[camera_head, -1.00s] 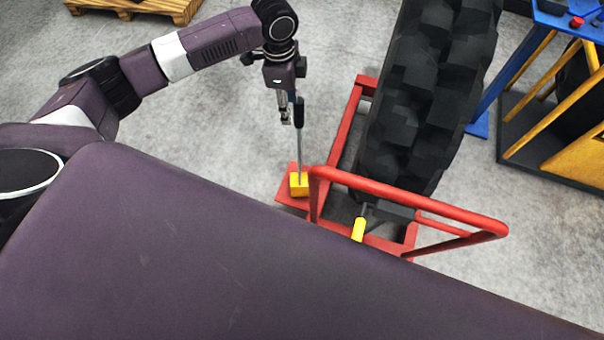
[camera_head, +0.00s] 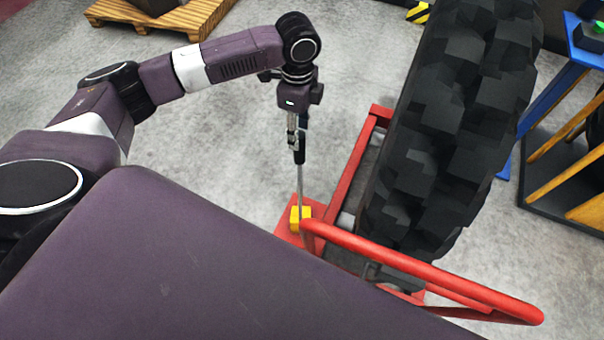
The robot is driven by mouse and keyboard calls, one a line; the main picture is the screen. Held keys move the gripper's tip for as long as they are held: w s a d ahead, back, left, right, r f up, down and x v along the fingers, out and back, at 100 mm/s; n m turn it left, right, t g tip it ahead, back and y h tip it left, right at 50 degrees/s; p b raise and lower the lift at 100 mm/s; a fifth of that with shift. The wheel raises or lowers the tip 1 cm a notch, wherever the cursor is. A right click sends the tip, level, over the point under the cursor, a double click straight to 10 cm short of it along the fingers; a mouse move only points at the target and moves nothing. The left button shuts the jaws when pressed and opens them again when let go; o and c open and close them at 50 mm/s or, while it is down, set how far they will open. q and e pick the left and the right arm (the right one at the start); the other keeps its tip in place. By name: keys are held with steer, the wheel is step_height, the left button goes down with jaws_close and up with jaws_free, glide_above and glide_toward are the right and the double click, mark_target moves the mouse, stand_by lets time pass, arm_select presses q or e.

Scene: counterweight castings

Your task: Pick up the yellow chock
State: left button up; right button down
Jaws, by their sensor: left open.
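The yellow chock (camera_head: 301,217) is a small block on a red plate at the near left corner of the red frame. A thin grey rod with a black grip (camera_head: 300,148) stands up from it, nearly upright. The red rail hides part of the block's right side. My left gripper (camera_head: 292,142) points down, open, just left of the upper part of the black grip. I cannot tell whether it touches the grip or reaches around it. My right gripper is not in view.
A big black tyre (camera_head: 450,130) stands in the red frame, whose red rail (camera_head: 420,268) crosses near my purple body. A blue stand (camera_head: 545,105) is at right, a wooden pallet (camera_head: 185,18) at top left. Grey floor is clear left of the chock.

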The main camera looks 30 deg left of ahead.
arm_select(q)
steer(key=shift+s+f, duration=0.15)
steer(key=shift+f, duration=0.7)
steer(key=f, duration=0.1)
steer(key=f+p, duration=0.1)
steer(key=f, duration=0.1)
steer(key=f+p, duration=0.1)
steer(key=f, duration=0.1)
steer(key=shift+w+a+f, duration=0.1)
steer(key=shift+w+f, duration=0.1)
steer(key=shift+w, duration=0.05)
steer(key=shift+c, duration=0.3)
steer(key=c, duration=1)
steer(key=shift+w+r, duration=0.15)
jaws_close()
